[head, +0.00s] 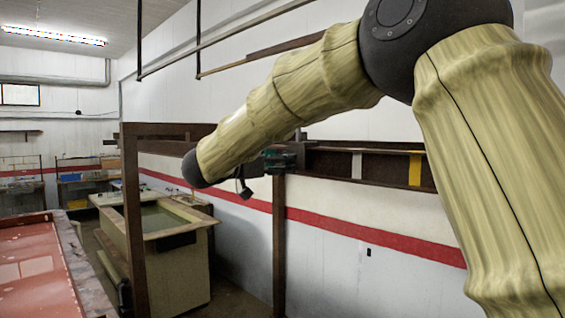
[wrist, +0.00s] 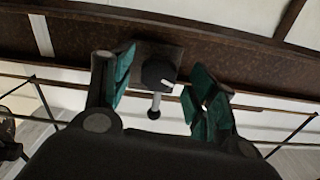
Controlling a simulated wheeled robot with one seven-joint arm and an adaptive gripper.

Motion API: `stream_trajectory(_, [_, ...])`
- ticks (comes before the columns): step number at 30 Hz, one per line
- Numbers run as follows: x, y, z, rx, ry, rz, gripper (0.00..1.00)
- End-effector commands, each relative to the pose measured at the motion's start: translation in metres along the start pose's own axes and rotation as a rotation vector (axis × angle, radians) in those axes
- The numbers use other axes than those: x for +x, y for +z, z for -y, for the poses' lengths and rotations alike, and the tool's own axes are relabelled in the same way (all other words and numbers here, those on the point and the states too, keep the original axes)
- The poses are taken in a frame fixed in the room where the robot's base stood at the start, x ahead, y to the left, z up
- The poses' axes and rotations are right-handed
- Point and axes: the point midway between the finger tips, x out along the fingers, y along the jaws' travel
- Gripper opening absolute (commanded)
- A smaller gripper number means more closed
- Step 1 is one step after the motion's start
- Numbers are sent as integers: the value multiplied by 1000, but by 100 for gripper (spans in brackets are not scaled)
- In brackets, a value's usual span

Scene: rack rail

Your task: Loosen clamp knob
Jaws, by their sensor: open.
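The clamp knob (wrist: 158,74) is a dark round knob with a white mark, on a dark plate (wrist: 148,52) against the brown rail (wrist: 225,55) in the wrist view. A light rod with a black ball end (wrist: 154,112) hangs below it. My gripper (wrist: 165,75) is open, its green-padded fingers on either side of the knob with gaps showing. I cannot tell how deep the fingers reach around it.
The rail carries a white strip (head: 356,165) and a yellow strip (head: 415,170) to the right. Brown posts (head: 279,245) hold up the frame. A tub (head: 165,225) stands behind at left, and a red-topped table (head: 30,265) is at the lower left.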

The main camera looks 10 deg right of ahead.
Motion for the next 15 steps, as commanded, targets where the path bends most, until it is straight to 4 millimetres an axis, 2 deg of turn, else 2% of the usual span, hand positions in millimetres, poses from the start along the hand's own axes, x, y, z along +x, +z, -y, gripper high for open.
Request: stream_trajectory(15, [-88, 1, 2, -2, -1, -2, 58])
